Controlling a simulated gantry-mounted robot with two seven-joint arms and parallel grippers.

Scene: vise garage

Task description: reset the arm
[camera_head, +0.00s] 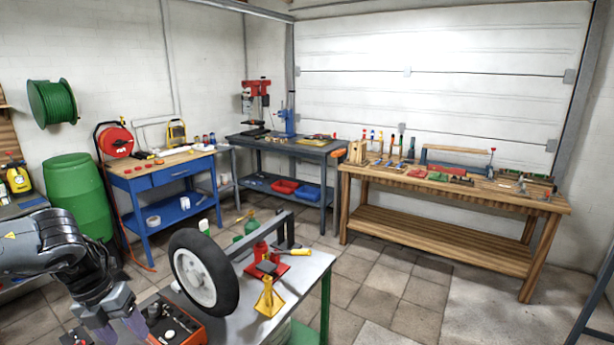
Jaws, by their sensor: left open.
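My left arm comes in at the lower left, and its gripper (124,328) points down near the bottom edge. The gripper is open, with its fingertips partly cut off by the frame edge. It is just left of an orange-red box with knobs (190,326) at the corner of the grey table. I cannot tell how far apart the two are. My right gripper is not in view.
The grey table (318,262) holds a wheel with a black tyre (178,262), a yellow stand (268,298) and red tools. A green barrel (82,195) and blue workbench (150,182) stand behind. A wooden workbench (440,217) is at right. The tiled floor between is clear.

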